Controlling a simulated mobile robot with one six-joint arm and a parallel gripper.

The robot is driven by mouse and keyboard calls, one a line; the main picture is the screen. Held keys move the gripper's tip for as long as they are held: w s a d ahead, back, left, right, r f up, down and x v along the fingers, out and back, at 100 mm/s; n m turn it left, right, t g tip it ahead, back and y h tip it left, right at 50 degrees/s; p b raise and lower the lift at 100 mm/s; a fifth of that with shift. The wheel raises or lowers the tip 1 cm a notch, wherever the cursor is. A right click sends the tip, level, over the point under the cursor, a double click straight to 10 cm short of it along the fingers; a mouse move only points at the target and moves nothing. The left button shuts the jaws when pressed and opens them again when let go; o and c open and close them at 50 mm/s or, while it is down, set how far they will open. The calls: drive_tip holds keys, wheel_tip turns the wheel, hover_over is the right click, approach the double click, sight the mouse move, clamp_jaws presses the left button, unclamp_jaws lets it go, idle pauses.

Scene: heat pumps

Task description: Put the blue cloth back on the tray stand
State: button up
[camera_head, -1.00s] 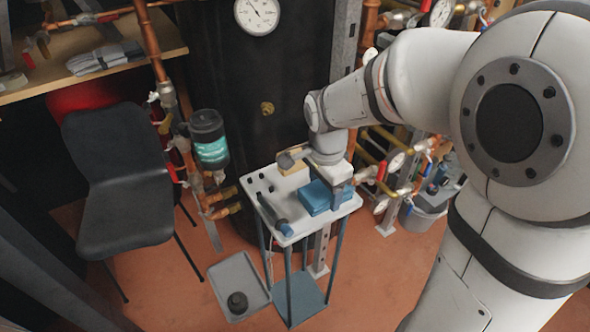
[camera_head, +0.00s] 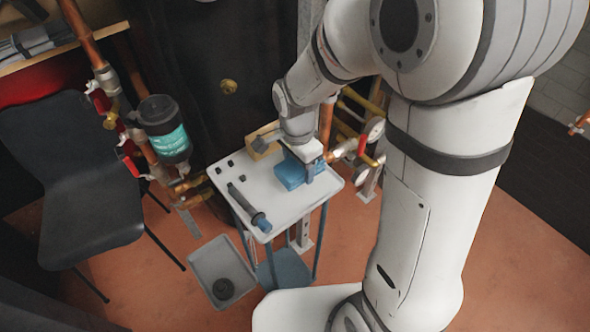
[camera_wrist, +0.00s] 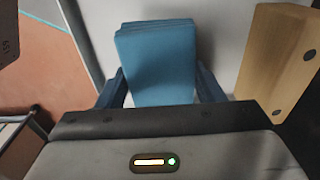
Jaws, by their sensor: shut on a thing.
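The blue cloth (camera_head: 290,172) is a folded stack at the right back part of the white top of the tray stand (camera_head: 262,190). My gripper (camera_head: 309,172) is over the stand, pointing down, with its fingers at the cloth. In the wrist view the cloth (camera_wrist: 157,60) lies between the two blue fingers of my gripper (camera_wrist: 160,88), which are shut on it. The white stand top (camera_wrist: 216,30) shows beneath and beyond the cloth. Whether the cloth's underside touches the top I cannot tell.
A wooden block (camera_head: 264,140) stands close beside the cloth, also in the wrist view (camera_wrist: 280,60). A dark tool (camera_head: 250,208) and small black pieces lie on the stand. A grey tray (camera_head: 222,270) is on the floor. A chair (camera_head: 75,180) and pipes stand nearby.

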drive_tip(key=shift+f, duration=0.95)
drive_tip(key=shift+f, duration=0.1)
drive_tip(key=o, duration=0.9)
drive_tip(key=shift+s, duration=0.1)
